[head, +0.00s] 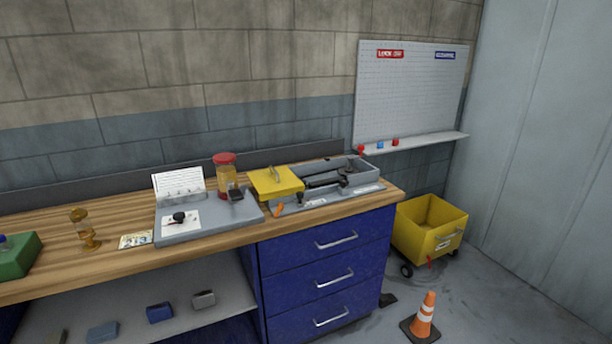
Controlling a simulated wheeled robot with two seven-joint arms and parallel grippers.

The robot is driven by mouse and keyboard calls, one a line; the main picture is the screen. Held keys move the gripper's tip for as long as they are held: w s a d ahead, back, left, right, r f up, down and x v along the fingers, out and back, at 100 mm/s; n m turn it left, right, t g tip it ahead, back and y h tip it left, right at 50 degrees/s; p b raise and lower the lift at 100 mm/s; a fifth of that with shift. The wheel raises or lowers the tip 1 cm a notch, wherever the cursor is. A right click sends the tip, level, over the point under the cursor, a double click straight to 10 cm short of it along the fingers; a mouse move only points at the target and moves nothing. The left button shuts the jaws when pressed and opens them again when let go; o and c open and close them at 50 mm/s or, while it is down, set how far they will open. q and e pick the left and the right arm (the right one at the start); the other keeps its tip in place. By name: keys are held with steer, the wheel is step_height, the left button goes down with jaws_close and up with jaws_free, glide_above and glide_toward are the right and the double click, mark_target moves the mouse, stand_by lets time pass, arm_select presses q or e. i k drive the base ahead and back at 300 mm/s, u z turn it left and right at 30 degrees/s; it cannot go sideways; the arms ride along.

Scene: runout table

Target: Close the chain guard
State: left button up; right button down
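A yellow cover with a handle on top (268,186), which looks like the chain guard, sits at the left end of a long grey housing (372,168) on the workbench. To the right of the cover the housing is open, and dark mechanism parts (322,181) show inside it. I cannot tell whether the cover slides or hinges. A small orange piece (279,210) is at the housing's front left. Neither of my grippers is in view.
Left of the housing are a grey panel (205,230), a red-lidded jar (226,175), an hourglass-shaped object (83,230) and a green box (20,260). A yellow wheeled bin (415,240) and an orange cone (424,312) stand on the floor at right.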

mark_target(272, 182)
steer(key=z, duration=0.25)
steer(key=i, duration=0.95)
steer(key=u, duration=0.85)
steer(key=i, duration=0.75)
steer(key=u, duration=0.9)
